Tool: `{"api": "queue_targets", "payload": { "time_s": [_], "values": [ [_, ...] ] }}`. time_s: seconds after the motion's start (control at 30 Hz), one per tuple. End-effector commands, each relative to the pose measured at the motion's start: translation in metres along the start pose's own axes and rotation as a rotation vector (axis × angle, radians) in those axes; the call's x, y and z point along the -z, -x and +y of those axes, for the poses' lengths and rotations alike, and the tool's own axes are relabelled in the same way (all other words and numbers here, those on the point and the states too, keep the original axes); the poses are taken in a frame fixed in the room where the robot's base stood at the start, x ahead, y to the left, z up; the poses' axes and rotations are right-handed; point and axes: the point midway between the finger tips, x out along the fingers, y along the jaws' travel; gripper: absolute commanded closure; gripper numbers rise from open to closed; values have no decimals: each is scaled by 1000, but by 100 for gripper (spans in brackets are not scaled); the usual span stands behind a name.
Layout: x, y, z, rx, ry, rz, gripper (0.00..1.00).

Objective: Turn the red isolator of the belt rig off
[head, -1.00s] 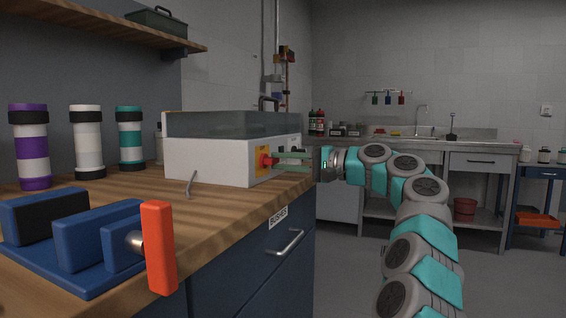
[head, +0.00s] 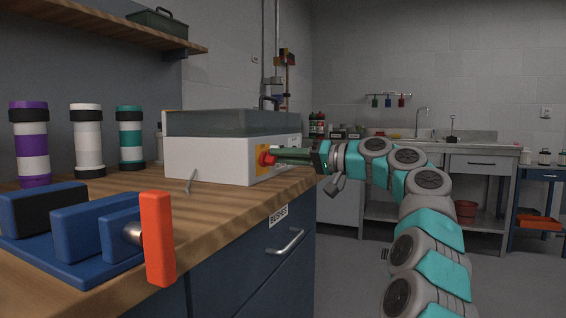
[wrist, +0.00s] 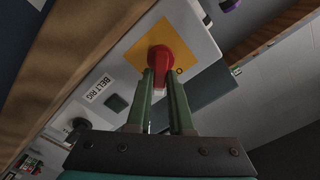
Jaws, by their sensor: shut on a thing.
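The red isolator (wrist: 161,58) is a red knob on a yellow plate (wrist: 184,32) on the white belt rig (head: 210,160). A "BELT RIG" label (wrist: 99,88) is beside it in the wrist view. The isolator (head: 264,157) also shows on the rig's right-hand face in the head view. My gripper (wrist: 160,76) has its two green fingers shut on the red knob, one on each side. In the head view my gripper (head: 280,156) reaches the rig from the right. The knob's exact angle is partly hidden by the fingers.
A blue vise-like fixture with an orange handle (head: 158,238) stands at the front of the wooden bench. Purple (head: 34,145), white (head: 88,140) and teal (head: 131,138) banded tubes stand behind it. The floor right of the blue cabinet is open.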

Motion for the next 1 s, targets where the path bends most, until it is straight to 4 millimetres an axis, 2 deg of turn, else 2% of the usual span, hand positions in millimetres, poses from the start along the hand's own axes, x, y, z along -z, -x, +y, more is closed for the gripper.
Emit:
{"api": "queue_targets", "payload": {
  "time_s": [0.6,1.0],
  "values": [
    [-5,-1,-4,-2,561,-7,100],
    [-6,0,-6,-2,769,-6,100]
  ]
}}
